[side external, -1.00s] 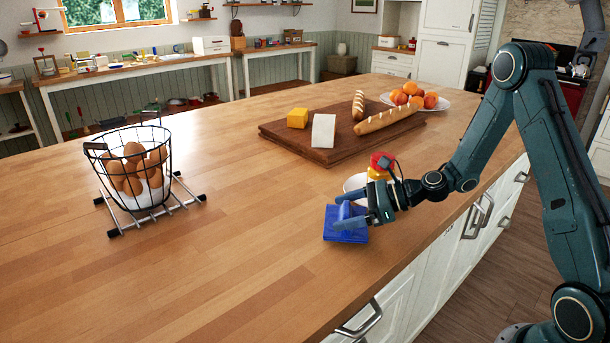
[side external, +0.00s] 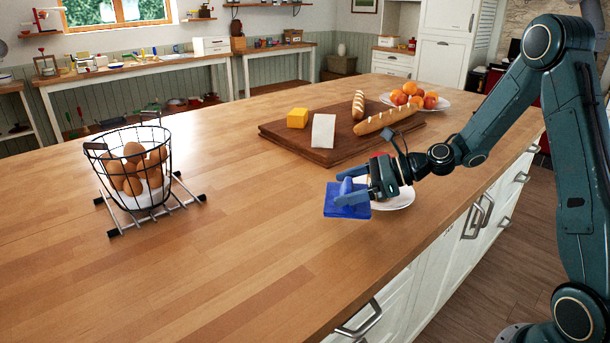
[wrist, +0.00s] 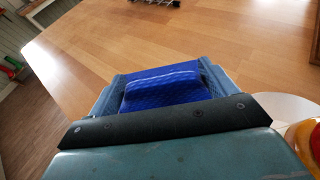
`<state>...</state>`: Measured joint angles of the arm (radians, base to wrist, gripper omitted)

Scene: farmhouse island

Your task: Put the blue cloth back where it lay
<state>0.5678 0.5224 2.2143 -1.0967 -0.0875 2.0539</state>
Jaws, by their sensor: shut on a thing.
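The blue cloth (side external: 338,208) is a folded square with a pinched-up ridge. My gripper (side external: 350,192) is shut on that ridge, one finger on each side. In the wrist view the cloth (wrist: 165,90) shows between the fingers of my gripper (wrist: 163,88), with a pale line along its fold. The cloth looks held above the wooden counter near its front edge; the exact gap cannot be told.
A wire egg basket (side external: 135,170) stands left. A board (side external: 330,155) with bread and cheese lies behind. The counter's front left is clear.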

